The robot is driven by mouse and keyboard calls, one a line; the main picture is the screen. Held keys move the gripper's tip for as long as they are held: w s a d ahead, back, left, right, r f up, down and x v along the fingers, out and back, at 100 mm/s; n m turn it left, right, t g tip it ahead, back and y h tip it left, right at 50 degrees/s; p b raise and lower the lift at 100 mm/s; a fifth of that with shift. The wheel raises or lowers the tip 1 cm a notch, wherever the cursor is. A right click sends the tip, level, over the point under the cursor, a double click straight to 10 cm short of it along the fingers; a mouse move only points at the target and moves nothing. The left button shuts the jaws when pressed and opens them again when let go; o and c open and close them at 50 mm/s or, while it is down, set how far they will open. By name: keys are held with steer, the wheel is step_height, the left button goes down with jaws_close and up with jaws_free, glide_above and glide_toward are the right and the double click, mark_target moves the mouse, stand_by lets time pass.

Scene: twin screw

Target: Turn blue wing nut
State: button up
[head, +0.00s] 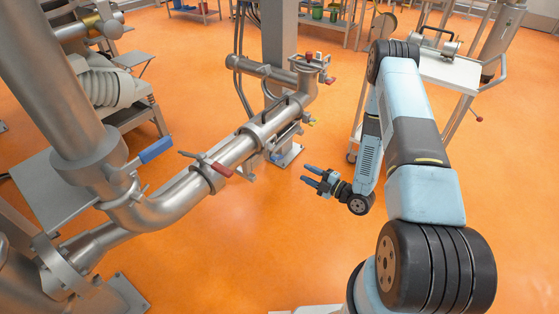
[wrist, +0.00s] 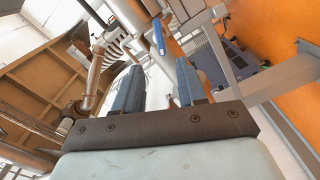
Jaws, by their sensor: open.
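A long blue handle (head: 156,150) sticks out from the bend of the large steel pipe at the left of the head view. A smaller blue piece (head: 277,157) sits low beside the middle pipe; I cannot tell which of them is the wing nut. My gripper (head: 306,174) is open and empty in free air, right of the pipes and pointing left. In the wrist view my gripper (wrist: 158,78) shows its two fingers apart. A blue part (wrist: 158,36) appears beyond them, between the fingertips in the picture and not touched.
A grey trolley (head: 450,72) stands behind my arm. Orange floor around my gripper is clear.

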mark_target(280, 159)
steer(key=x, duration=1.3)
jaws_close()
